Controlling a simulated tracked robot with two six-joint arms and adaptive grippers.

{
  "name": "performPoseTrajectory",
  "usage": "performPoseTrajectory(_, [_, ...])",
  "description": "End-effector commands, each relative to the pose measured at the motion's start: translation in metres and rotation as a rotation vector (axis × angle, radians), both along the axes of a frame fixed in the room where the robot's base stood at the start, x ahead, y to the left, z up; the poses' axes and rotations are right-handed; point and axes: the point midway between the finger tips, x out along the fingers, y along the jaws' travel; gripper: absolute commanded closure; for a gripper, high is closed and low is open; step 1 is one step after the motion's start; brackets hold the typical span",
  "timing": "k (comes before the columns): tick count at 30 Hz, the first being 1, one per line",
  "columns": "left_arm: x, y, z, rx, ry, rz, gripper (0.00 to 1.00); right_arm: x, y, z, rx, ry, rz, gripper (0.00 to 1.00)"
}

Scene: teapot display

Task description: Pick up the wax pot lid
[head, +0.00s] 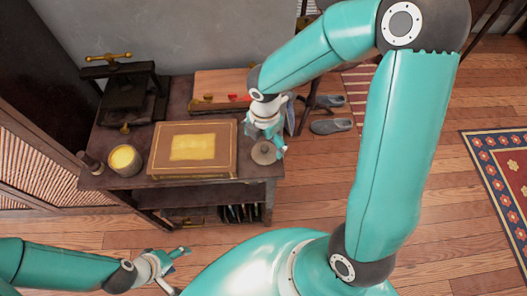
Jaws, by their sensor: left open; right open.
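The wax pot (125,160) stands uncovered at the left front of the dark wooden table, with yellow wax showing inside. A round brownish disc with a small knob, which looks like the wax pot lid (262,156), lies near the table's right front corner. My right gripper (266,138) is open, just behind and above the lid. One teal fingertip overlaps the lid's right edge in the view; I cannot tell whether it touches. My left gripper (175,268) is open and empty, low in front of the table.
A large brown book (223,155) with a yellow label lies between the pot and the lid. A black press (128,92) stands at the back left. A wooden board (215,84) lies at the back right. Grey shoes (331,126) are on the floor to the right.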

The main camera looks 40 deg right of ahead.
Motion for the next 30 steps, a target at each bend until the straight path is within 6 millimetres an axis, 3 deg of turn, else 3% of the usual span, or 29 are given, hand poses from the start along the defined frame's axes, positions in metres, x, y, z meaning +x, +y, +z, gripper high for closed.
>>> performPoseTrajectory(7, [0.0, 0.0, -0.006, 0.0, 0.0, 0.0, 0.35, 0.002, -0.002, -0.037, 0.0, 0.004, 0.0, 0.0])
performPoseTrajectory(17, [0.0, 0.0, -0.006, 0.0, 0.0, 0.0, 0.35, 0.002, -0.002, -0.043, 0.0, 0.001, -0.002, 0.0])
performPoseTrajectory(30, [0.0, 0.0, -0.006, 0.0, 0.0, 0.0, 0.35, 0.002, -0.002, -0.043, 0.001, 0.001, -0.001, 0.73])
